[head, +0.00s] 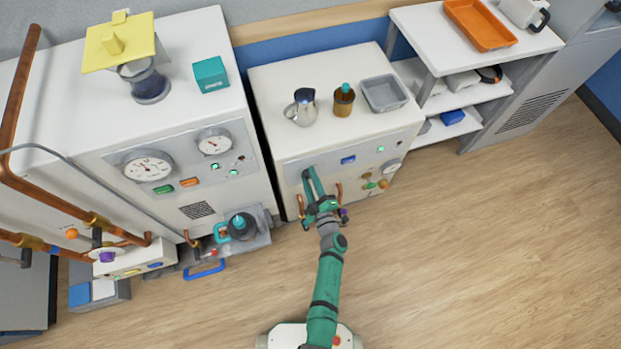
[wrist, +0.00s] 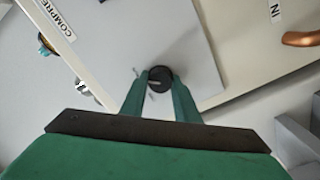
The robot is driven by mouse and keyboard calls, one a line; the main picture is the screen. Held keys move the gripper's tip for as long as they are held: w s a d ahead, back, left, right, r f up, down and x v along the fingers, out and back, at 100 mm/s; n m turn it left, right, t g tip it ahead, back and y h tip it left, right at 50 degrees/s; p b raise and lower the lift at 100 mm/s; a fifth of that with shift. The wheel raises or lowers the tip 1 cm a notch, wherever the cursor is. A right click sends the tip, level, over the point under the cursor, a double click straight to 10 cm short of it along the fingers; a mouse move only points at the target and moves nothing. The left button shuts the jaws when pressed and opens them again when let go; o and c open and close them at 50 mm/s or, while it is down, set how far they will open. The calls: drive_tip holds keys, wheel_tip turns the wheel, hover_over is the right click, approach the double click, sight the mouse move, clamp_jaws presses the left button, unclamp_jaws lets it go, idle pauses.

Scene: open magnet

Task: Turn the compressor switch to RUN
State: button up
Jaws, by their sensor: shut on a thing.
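The compressor switch (wrist: 160,78) is a round black knob with a pale pointer line on a light grey panel, in the middle of the wrist view. My gripper (wrist: 160,84) has its two green fingers shut on the knob, one on each side. The pointer lies close to level in that view. A label reading "COMPRE" (wrist: 54,18) shows at the upper left, cut off by the edge. In the head view my gripper (head: 308,178) reaches the front panel of the white cabinet (head: 275,108), and the switch is hidden there. I cannot read any RUN mark.
A metal jug (head: 301,108), a brown bottle (head: 343,101) and a grey tray (head: 384,93) stand on the cabinet top. Copper pipes (head: 339,193) stick out near my gripper. A larger cabinet with gauges (head: 147,166) stands to the left. The floor at right is clear.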

drive_tip(key=shift+s+d+m, duration=0.2)
drive_tip(key=shift+m, duration=0.2)
drive_tip(key=o, duration=1)
drive_tip(key=shift+o, duration=0.2)
drive_tip(key=shift+w+a, duration=0.1)
drive_tip(key=v, duration=1)
drive_tip(key=shift+s, duration=0.4)
